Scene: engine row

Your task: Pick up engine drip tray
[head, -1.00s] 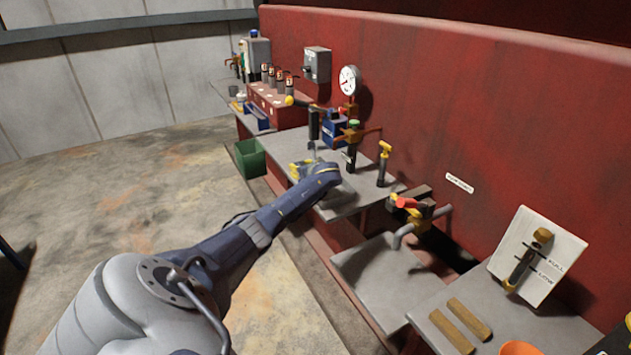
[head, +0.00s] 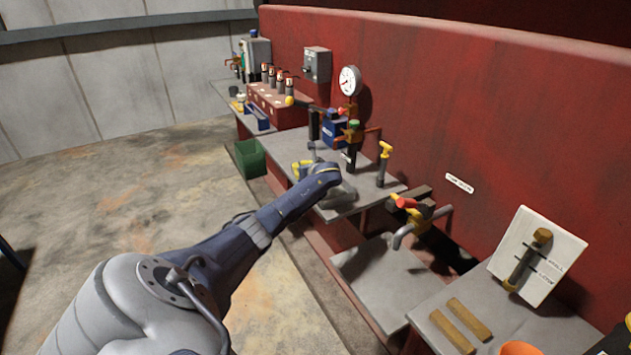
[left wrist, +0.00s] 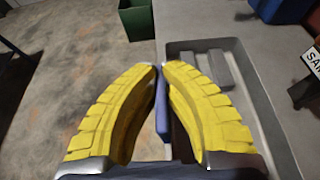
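The engine drip tray (left wrist: 266,116) is a shallow grey tray with a raised rim, lying on the grey bench top along its front edge. In the head view the tray (head: 340,197) is partly hidden behind my left wrist. My left gripper (left wrist: 163,67) has yellow ribbed fingers at the tray's near long side, tips almost together. A narrow blue strip (left wrist: 161,112) shows between the fingers; the tray's side there is mostly covered. The gripper (head: 302,168) looks shut on that side, though the contact itself is hidden. My right gripper is out of view.
A green bin (head: 250,158) stands on the floor beside the bench. Valves, a gauge (head: 349,80) and a blue box (head: 334,129) stand behind the tray. A lower grey plate (head: 382,272) to the right is clear, with two wooden blocks (head: 460,324) beyond it.

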